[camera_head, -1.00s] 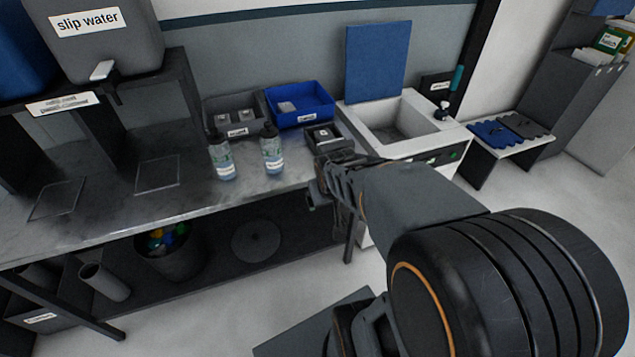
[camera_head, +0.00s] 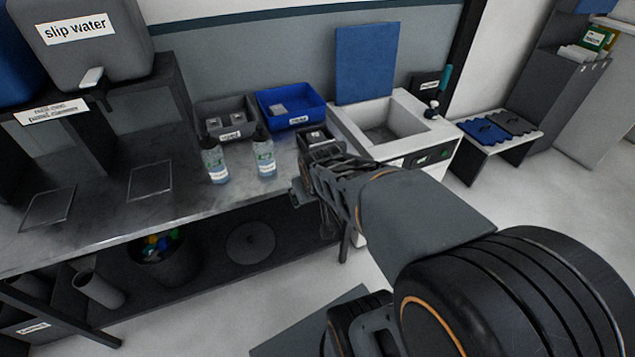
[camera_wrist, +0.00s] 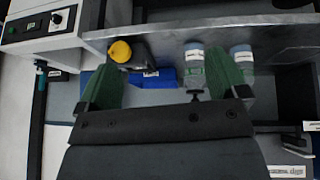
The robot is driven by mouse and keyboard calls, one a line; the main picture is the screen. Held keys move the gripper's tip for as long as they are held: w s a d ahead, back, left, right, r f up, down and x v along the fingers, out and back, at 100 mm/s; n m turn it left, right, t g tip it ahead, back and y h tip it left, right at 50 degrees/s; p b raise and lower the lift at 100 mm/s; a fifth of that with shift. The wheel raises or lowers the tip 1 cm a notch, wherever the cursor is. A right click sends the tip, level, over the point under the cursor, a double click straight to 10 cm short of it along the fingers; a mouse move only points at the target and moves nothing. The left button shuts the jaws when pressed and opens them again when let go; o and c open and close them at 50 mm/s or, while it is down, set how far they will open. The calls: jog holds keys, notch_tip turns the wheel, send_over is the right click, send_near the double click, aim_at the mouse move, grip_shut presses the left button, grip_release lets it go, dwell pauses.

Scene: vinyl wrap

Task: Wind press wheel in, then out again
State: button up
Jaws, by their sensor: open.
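My gripper (camera_head: 306,186) is at the bench's front edge, near its right end, in front of a small dark box-like unit (camera_head: 318,138). In the wrist view its two green fingers stand wide apart with nothing between them, so my gripper (camera_wrist: 165,82) is open and empty. A round yellow knob (camera_wrist: 120,52) on a dark body shows beside the left finger there, apart from it as far as I can tell. It may be the press wheel, but I cannot be sure. In the head view I cannot make out this knob.
Two spray bottles (camera_head: 214,160) (camera_head: 264,155) stand on the bench (camera_head: 95,222). Behind them are a grey bin (camera_head: 226,132) and a blue bin (camera_head: 290,107). A white sink unit (camera_head: 415,140) adjoins at the right. A lower shelf holds a bucket (camera_head: 165,265). Floor is open at right.

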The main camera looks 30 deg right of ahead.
jog(key=d+f+m+t+h+b, duration=0.1)
jog(key=d+f+m+h+b, duration=0.15)
jog(key=d+f+b, duration=1.3)
jog(key=w+d+r+n+t+y+p, duration=0.3)
jog(key=w+n+t, duration=0.35)
jog(key=t, duration=0.55)
jog(key=w, duration=0.4)
jog(key=w+f, duration=0.1)
jog(key=w, duration=0.3)
jog(key=w+p, duration=0.1)
jog(key=w, duration=0.4)
jog(key=shift+d+f, duration=0.2)
jog(key=shift+d, duration=0.2)
jog(key=c, duration=0.9)
